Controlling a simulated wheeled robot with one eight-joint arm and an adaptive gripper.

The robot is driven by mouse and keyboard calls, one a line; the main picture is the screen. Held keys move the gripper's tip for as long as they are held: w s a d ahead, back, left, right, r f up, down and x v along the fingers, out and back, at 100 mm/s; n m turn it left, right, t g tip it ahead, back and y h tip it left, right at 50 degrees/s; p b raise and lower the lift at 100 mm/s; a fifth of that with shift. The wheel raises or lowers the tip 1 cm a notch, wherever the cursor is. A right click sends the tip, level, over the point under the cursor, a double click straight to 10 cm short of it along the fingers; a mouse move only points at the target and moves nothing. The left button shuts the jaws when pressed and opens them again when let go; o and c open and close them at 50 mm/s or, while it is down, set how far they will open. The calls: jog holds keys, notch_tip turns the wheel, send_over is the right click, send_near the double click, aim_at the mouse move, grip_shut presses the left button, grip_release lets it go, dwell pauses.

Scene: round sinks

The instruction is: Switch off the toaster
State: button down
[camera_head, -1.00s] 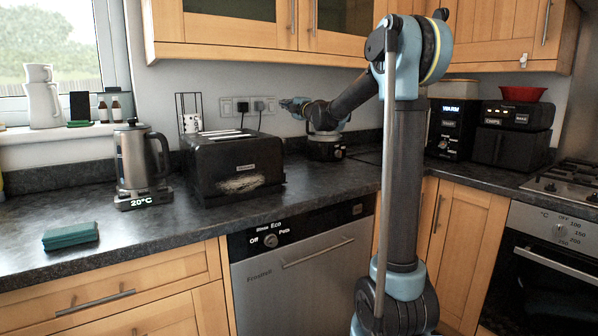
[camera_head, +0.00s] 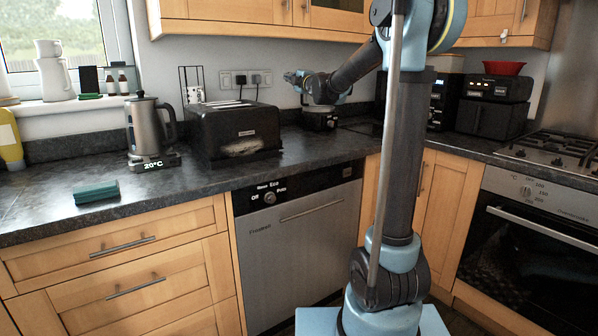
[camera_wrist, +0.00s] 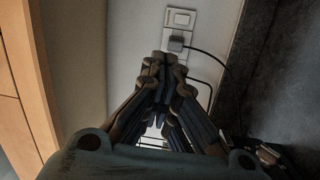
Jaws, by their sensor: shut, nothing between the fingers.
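The black toaster (camera_head: 234,134) stands on the dark counter, left of my gripper, with slots on top and a pale patch on its front. Behind it on the wall is a socket plate (camera_head: 226,80) with plugs (camera_head: 257,79) and a dark cable hanging down. My gripper (camera_head: 288,76) is shut and empty, raised above counter height to the right of the plugs. In the wrist view my shut gripper (camera_wrist: 162,62) points at the wall, and a plug (camera_wrist: 176,43) sits in a socket with a switch (camera_wrist: 181,18) just beyond the fingertips. Contact cannot be told.
A kettle (camera_head: 148,128) reading 20°C stands left of the toaster. A green block (camera_head: 96,192) lies near the front edge. A wire rack (camera_head: 191,84) stands behind the toaster. Wall cupboards (camera_head: 240,27) hang above. A dishwasher (camera_head: 298,243) is below the counter.

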jog(key=s+d+f+m+h, duration=0.2)
jog(key=s+d+m+h, duration=0.2)
jog(key=d, duration=0.3)
jog(key=s+d+f+m+h, duration=0.3)
jog(key=s+d+m+h, duration=0.15)
jog(key=d, duration=0.25)
jog(key=s+d+f+m+g+h, duration=0.35)
jog(key=s+d+f+m, duration=0.25)
jog(key=s+d+f, duration=0.4)
jog(key=s+f+m+g+y, duration=0.1)
jog(key=s+f+m+g, duration=0.1)
jog(key=s+f, duration=0.7)
jog(key=s+a+f+m+g+y, duration=0.1)
jog(key=s+f+m+g, duration=0.2)
jog(key=s+f, duration=0.6)
jog(key=s+f+m+g+y, duration=0.1)
jog(key=s+f+g, duration=0.5)
jog(key=s, duration=1.3)
notch_tip(320, 180, down, 4)
jog(key=shift+a+r+m, duration=0.2)
jog(key=shift+a+m, duration=0.2)
jog(key=shift+m, duration=0.25)
jog(key=shift+g, duration=0.25)
jog(key=shift+w+f, duration=0.2)
jog(key=shift+w, duration=0.25)
